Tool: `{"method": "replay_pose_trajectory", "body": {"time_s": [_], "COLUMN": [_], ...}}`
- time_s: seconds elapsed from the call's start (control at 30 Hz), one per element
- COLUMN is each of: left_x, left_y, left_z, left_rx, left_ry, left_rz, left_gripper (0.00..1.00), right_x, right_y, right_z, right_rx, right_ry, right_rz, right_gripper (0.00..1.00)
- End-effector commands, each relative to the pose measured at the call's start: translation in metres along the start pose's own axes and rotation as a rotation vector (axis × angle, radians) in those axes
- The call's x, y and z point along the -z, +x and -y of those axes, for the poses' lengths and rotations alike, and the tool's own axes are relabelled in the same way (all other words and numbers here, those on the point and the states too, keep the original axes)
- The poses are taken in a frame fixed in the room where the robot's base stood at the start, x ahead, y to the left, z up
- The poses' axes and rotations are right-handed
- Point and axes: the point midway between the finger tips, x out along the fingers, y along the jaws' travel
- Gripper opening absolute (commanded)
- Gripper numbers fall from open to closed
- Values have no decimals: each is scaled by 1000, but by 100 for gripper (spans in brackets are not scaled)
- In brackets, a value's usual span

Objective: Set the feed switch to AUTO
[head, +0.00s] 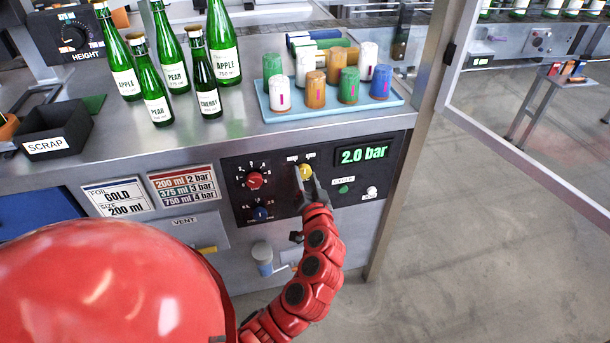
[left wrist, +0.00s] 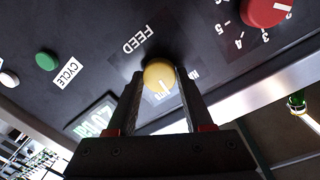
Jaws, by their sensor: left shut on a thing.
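The feed switch is a yellow round knob (head: 305,171) on the black control panel (head: 228,206), left of the green pressure display. In the left wrist view the knob (left wrist: 158,74) carries a short white pointer mark, and the word FEED is printed beside it. Two small position labels sit by the knob in the head view, too small to read; one is partly hidden by a finger in the left wrist view. My left gripper (head: 307,184) is shut on the knob, one finger on each side (left wrist: 158,98). My right gripper is not in view.
A red knob (head: 254,180) and a blue knob (head: 261,214) are left of the feed switch. A green CYCLE button (head: 343,189) and a white button (head: 371,192) are to its right. The display (head: 362,155) reads 2.0 bar. Bottles and a blue tray (head: 275,115) with capsules stand on the counter above.

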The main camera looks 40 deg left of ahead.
Motion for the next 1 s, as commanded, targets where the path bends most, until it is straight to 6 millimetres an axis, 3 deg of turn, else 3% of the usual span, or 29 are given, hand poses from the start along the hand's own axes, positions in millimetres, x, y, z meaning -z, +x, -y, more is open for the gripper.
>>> {"method": "replay_pose_trajectory", "body": {"time_s": [0.5, 1.0], "left_x": [3, 2], "left_y": [-1, 0], "left_z": [0, -2], "left_rx": [2, 3], "left_ry": [401, 521], "left_rz": [28, 36], "left_gripper": [0, 0], "right_x": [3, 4], "right_y": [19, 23], "right_z": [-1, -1], "right_rx": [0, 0], "right_ry": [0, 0], "right_rz": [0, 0], "right_gripper": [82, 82]}}
